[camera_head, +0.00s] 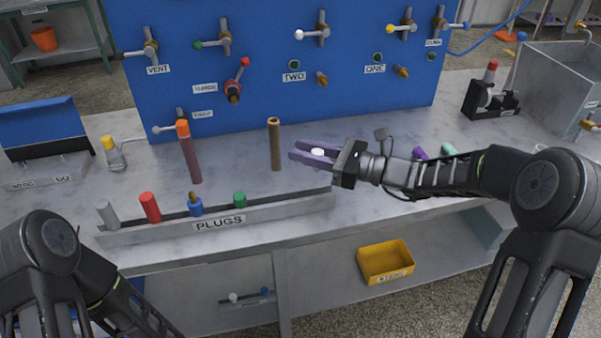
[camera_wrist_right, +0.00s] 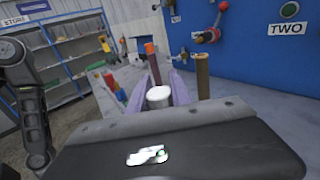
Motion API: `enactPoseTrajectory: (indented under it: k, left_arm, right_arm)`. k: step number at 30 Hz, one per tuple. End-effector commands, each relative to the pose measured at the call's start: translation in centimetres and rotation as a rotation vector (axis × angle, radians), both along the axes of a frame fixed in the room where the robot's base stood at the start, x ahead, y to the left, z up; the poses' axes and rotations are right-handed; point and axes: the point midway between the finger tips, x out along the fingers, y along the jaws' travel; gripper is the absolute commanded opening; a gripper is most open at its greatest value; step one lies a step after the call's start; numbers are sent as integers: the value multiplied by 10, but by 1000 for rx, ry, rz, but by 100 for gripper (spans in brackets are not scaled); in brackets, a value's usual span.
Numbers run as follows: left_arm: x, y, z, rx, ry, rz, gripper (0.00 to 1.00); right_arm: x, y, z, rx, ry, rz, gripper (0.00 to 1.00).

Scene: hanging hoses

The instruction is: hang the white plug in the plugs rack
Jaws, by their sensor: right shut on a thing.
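The white plug (camera_head: 317,152) is held between the purple fingers of my right gripper (camera_head: 314,153), above the bench to the right of the brown post. In the right wrist view the white plug (camera_wrist_right: 159,97) sits between the fingers (camera_wrist_right: 158,92), its top showing; its lower part is hidden. The plugs rack (camera_head: 270,210) is a long grey rail along the bench's front edge, labelled PLUGS. It holds grey, red, blue and green plugs, and its right stretch shows no plug. The gripper is above and beyond the rack's right end. My left arm shows at lower left, but its gripper does not.
A brown post (camera_head: 275,145) stands left of my right gripper, and an orange-topped post (camera_head: 189,152) stands further left. The blue panel (camera_head: 280,70) with valves rises behind. A flask (camera_head: 112,153) is at left. A yellow bin (camera_head: 386,261) sits on the lower shelf.

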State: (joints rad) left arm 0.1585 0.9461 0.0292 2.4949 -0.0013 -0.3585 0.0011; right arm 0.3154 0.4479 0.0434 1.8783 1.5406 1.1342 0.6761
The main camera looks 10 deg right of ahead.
Motion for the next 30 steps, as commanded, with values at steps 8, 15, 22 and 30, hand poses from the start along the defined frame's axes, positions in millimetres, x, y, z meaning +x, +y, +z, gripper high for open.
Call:
enactPoseTrajectory:
  k: [8, 15, 22, 30]
  left_arm:
    - [-1, 0, 0, 0, 1, 0, 52]
    - [0, 0, -1, 0, 1, 0, 52]
    - [0, 0, -12, 0, 1, 0, 52]
    - [0, 0, -31, 0, 0, -1, 52]
  right_arm:
    - [3, -2, 2, 0, 0, -12, 0]
    - [3, -2, 0, 1, -1, -11, 0]
    - [3, -2, -14, 1, 0, -11, 0]
    - [3, -2, -40, 1, -1, -10, 0]
